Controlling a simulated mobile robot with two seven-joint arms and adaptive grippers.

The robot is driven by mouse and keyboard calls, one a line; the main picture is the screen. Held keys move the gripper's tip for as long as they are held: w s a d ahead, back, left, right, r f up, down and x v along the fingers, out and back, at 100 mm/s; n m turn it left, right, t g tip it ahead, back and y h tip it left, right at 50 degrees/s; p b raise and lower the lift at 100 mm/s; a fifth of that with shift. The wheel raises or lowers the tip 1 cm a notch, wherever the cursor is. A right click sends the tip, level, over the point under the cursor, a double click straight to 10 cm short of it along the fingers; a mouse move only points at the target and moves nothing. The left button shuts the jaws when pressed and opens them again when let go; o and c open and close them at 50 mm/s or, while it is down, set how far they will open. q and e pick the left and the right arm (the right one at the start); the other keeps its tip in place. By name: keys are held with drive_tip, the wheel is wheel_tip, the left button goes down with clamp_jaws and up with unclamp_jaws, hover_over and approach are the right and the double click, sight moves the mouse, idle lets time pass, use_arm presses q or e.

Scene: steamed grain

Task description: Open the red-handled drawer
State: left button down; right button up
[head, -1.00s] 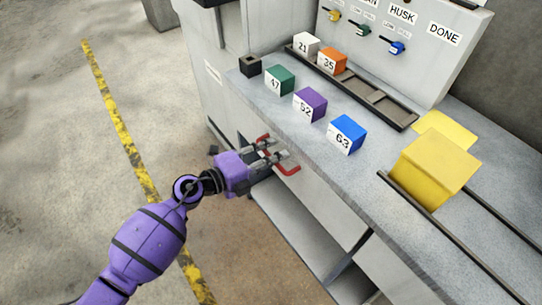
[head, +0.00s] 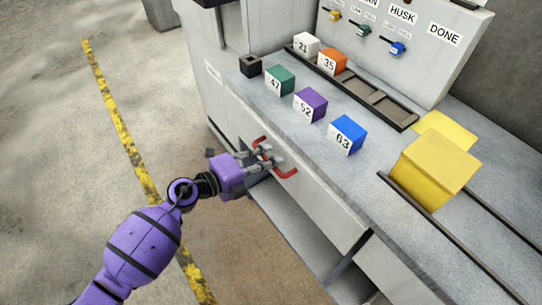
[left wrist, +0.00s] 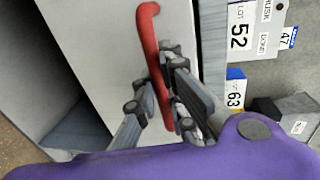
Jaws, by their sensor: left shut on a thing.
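The red handle (head: 287,174) is on the pale drawer front (head: 318,205) below the grey counter. Its two ends show on either side of my left gripper (head: 266,160). The gripper is shut on the handle's bar, with fingers on both sides of it. In the left wrist view the red handle (left wrist: 149,40) runs down between the fingers (left wrist: 162,95), against the white drawer front (left wrist: 110,50). Part of the bar is hidden by the fingers. The drawer's inside cannot be seen. My right gripper is not in view.
On the counter (head: 390,205) stand numbered blocks, including green (head: 280,80), purple (head: 310,104) and blue (head: 346,134), and a yellow box (head: 435,165). An open shelf (head: 300,235) lies below the drawer. The floor at left is clear.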

use_arm(q)
drive_tip(key=f+v, duration=0.3)
drive_tip(key=v, duration=1.3)
drive_tip(key=a+f+b+v, duration=0.1)
drive_tip(key=f+v, duration=0.2)
drive_tip(key=v, duration=1.3)
drive_tip(key=shift+s+a+f, duration=0.25)
drive_tip(key=shift+s+f, duration=0.05)
drive_tip(key=shift+s, duration=0.2)
drive_tip(key=c, duration=1.8)
unclamp_jaws()
drive_tip(key=v, duration=1.2)
